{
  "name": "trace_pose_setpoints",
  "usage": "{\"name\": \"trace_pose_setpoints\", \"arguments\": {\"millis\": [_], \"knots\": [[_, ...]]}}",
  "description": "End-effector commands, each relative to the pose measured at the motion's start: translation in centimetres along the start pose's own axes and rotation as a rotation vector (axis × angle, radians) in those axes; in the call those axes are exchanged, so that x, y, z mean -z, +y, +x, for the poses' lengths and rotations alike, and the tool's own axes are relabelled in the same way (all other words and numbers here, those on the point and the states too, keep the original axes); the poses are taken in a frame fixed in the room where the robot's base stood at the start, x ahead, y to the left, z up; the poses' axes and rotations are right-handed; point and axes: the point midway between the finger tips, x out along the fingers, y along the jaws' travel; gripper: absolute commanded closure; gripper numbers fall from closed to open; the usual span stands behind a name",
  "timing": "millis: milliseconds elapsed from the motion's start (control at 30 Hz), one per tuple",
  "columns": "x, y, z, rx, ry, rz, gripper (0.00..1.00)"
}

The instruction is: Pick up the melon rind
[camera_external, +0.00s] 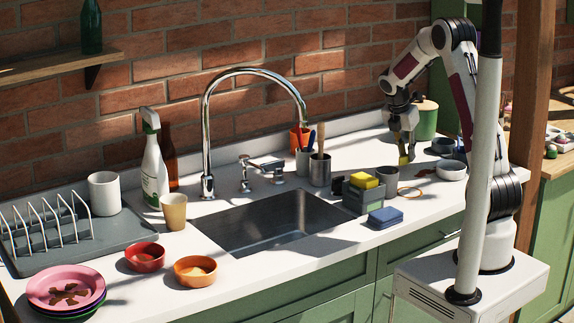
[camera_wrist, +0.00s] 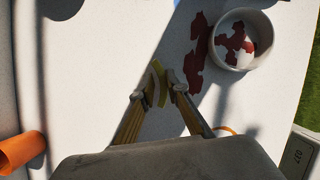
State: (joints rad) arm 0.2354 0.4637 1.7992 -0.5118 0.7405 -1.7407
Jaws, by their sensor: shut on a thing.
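The melon rind (camera_wrist: 157,84) is a thin, curved, yellow-green piece between my fingertips in the wrist view. My gripper (camera_wrist: 160,90) is shut on it, with one finger on each side. In the external view my gripper (camera_external: 405,143) points down over the right part of the counter, and the rind shows as a small yellow bit (camera_external: 404,160) at its tips. The fingers hide part of the rind. I cannot tell whether it touches the counter.
A white bowl (camera_wrist: 217,51) with dark red pieces stands right of my gripper, beside a red patch (camera_wrist: 195,62). An orange ring (camera_wrist: 226,130) lies close by. The caddy (camera_external: 365,202) with sponges, a grey cup (camera_external: 388,181) and green canister (camera_external: 425,123) stand around.

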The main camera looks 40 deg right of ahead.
Motion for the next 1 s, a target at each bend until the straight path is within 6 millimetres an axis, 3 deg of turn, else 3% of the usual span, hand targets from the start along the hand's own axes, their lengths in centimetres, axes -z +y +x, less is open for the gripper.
{"name": "trace_pose_setpoints", "arguments": {"millis": [500, 1000], "knots": [[-2.7, 0.0, -6.4, -0.001, -0.002, 0.001, 1.00], [-3.0, 0.0, -7.3, 0.000, 0.000, 0.000, 1.00]]}}
